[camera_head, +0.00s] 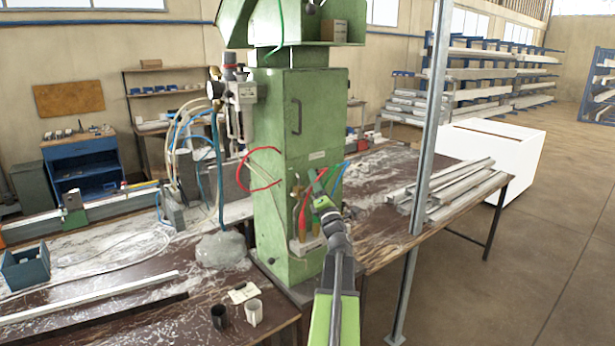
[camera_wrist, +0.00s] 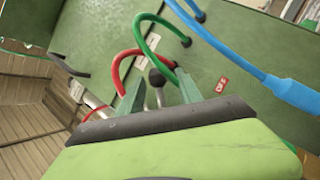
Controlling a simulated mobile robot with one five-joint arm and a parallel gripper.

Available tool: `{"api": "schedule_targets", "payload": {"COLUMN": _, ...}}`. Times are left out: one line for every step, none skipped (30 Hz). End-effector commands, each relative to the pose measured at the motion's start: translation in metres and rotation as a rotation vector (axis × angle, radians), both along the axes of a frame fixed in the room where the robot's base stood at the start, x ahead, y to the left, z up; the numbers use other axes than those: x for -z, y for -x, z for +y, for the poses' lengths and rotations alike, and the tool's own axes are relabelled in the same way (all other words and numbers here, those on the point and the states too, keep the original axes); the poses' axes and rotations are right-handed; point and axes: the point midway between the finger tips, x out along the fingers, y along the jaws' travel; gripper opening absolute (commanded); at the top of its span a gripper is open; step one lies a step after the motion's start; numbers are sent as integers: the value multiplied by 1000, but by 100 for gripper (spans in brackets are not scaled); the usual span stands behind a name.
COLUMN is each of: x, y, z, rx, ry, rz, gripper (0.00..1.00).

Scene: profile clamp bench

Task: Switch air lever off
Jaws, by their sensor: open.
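The air lever (camera_wrist: 157,79), a dark round knob on a short metal stem, shows in the wrist view in front of the green cabinet face. My gripper (camera_wrist: 159,88) is open, with one green finger on each side of the lever's stem. I cannot tell whether either finger touches it. A small red label (camera_wrist: 222,83) with light lettering is on the panel to the right; its text is hard to read. In the head view my gripper (camera_head: 323,203) is close to the front of the green machine column (camera_head: 285,120). The lever cannot be made out clearly there.
Red (camera_wrist: 117,65), green (camera_wrist: 147,45) and blue (camera_wrist: 290,92) hoses curve close around my gripper. A grey post (camera_head: 432,120) stands to the right.

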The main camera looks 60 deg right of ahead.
Motion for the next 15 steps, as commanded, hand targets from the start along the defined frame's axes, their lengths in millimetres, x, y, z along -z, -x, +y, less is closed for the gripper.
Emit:
{"api": "schedule_targets", "payload": {"x": 0, "y": -2, "z": 1, "rx": -2, "ry": 0, "rz": 0, "gripper": 42}}
{"api": "schedule_targets", "payload": {"x": 0, "y": -2, "z": 2, "rx": -3, "ry": 0, "rz": -1, "gripper": 42}}
{"api": "schedule_targets", "payload": {"x": 0, "y": -4, "z": 3, "rx": -5, "ry": -1, "rz": 0, "gripper": 42}}
{"api": "schedule_targets", "payload": {"x": 0, "y": -5, "z": 4, "rx": -7, "ry": 0, "rz": 0, "gripper": 42}}
{"api": "schedule_targets", "payload": {"x": 0, "y": -5, "z": 4, "rx": -8, "ry": 0, "rz": 0, "gripper": 42}}
{"api": "schedule_targets", "payload": {"x": 1, "y": -7, "z": 5, "rx": -9, "ry": -1, "rz": 0, "gripper": 39}}
{"api": "schedule_targets", "payload": {"x": 0, "y": -7, "z": 6, "rx": -11, "ry": 0, "rz": 0, "gripper": 35}}
{"api": "schedule_targets", "payload": {"x": 1, "y": -8, "z": 7, "rx": -11, "ry": 0, "rz": 0, "gripper": 31}}
{"api": "schedule_targets", "payload": {"x": 0, "y": -9, "z": 7, "rx": -12, "ry": 0, "rz": 0, "gripper": 26}}
{"api": "schedule_targets", "payload": {"x": 1, "y": -9, "z": 8, "rx": -13, "ry": 0, "rz": 1, "gripper": 22}}
{"api": "schedule_targets", "payload": {"x": 0, "y": -10, "z": 8, "rx": -14, "ry": 0, "rz": 0, "gripper": 18}}
{"api": "schedule_targets", "payload": {"x": 0, "y": -10, "z": 9, "rx": -15, "ry": 0, "rz": 0, "gripper": 13}}
{"api": "schedule_targets", "payload": {"x": 0, "y": -11, "z": 9, "rx": -15, "ry": 0, "rz": 0, "gripper": 9}}
{"api": "schedule_targets", "payload": {"x": 0, "y": -11, "z": 9, "rx": -16, "ry": 0, "rz": 0, "gripper": 5}}
{"api": "schedule_targets", "payload": {"x": 0, "y": -12, "z": 10, "rx": -16, "ry": 0, "rz": 0, "gripper": 0}}
